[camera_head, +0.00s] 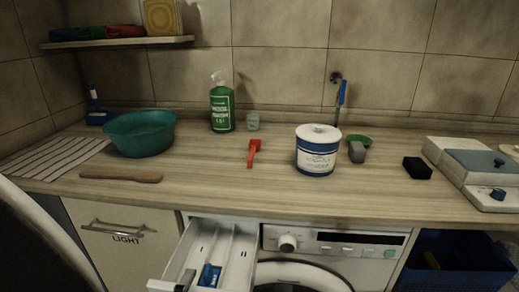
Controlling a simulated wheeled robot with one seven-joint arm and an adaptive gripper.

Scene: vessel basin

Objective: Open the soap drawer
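The white soap drawer (233,247) of the washing machine (330,242) is pulled well out toward me, at the bottom of the picture left of the control panel. Its inside shows, split lengthwise by a divider. A small blue piece (209,275) sits in it near the front. A small grey piece shows at the drawer's front left; I cannot tell whether it belongs to the drawer. The drawer's front end runs to the bottom edge of the picture and is partly cut off. I cannot make out my gripper in this view.
The wooden counter (230,180) above holds a teal basin (140,133), a green spray bottle (222,108), a red brush (254,152) and a white-and-blue tub (317,150). A dark curved form covers the lower left corner.

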